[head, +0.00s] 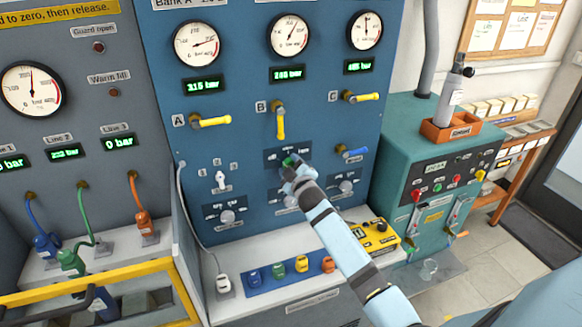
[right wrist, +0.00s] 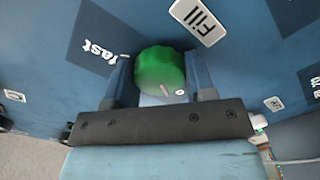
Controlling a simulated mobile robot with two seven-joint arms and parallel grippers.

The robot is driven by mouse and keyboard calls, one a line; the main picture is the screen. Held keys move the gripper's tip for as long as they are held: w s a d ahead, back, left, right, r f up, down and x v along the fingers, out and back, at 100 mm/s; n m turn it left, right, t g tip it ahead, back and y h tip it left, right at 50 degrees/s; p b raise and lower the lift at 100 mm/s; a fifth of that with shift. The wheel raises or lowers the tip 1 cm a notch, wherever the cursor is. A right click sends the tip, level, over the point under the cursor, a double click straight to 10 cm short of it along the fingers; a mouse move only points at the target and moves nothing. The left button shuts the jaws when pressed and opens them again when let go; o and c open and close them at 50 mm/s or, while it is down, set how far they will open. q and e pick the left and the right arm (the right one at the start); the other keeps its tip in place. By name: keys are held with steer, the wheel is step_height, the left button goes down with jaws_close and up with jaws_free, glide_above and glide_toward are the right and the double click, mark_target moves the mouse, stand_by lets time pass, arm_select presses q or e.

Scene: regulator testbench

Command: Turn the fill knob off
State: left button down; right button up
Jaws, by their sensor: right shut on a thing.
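The fill knob (right wrist: 160,72) is a green ribbed round knob on the blue panel, beside a white "Fill" label (right wrist: 198,21) and the printed word "fast". A pale pointer mark shows near its edge, close to a small printed "o". My right gripper (right wrist: 161,85) is shut on the knob, with one finger on each side of it. In the head view the right gripper (head: 291,170) reaches the panel below valve B and covers most of the green knob (head: 288,161). My left gripper is not in view.
Yellow-handled valves A (head: 210,122), B (head: 280,120) and C (head: 361,97) sit above on the panel (head: 240,75). A blue-handled valve (head: 352,153) is just right of my gripper. A yellow box (head: 372,238) and colored connectors stand on the ledge below.

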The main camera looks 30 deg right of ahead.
steer(key=o, duration=0.9)
steer(key=shift+o, duration=0.2)
steer(key=b+v, duration=0.2)
steer(key=v, duration=1.2)
steer(key=shift+w+d, duration=0.1)
